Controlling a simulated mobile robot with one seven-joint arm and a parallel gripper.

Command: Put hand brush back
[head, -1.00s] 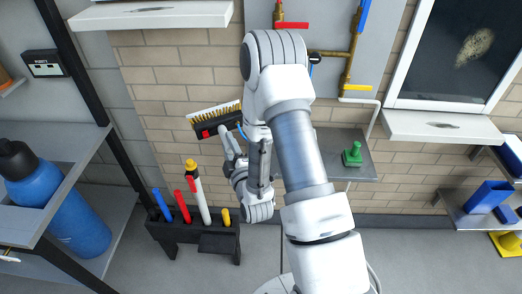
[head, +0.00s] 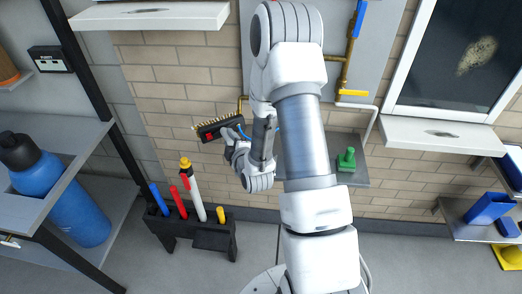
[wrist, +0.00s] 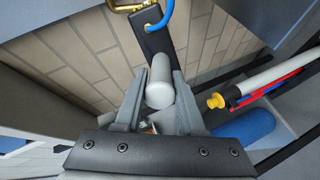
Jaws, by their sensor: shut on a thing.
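The hand brush (head: 222,127) has a dark body with pale yellow bristles and a red patch. In the head view it is held in the air in front of the brick wall, bristles facing up and left. My gripper (head: 236,143) is just below and right of it. In the wrist view my gripper (wrist: 160,90) is shut around a light grey cylinder, seemingly the brush's handle. A dark part (wrist: 157,38) extends beyond it, with a blue loop (wrist: 166,14) at the top. The bristles are not clear there.
A black floor rack (head: 205,238) holds blue, red, white and yellow handled tools below the brush. A grey shelf with a blue bottle (head: 70,205) stands at left. A brass pipe (head: 350,60) and a low shelf (head: 325,178) with a green object (head: 346,159) are at right.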

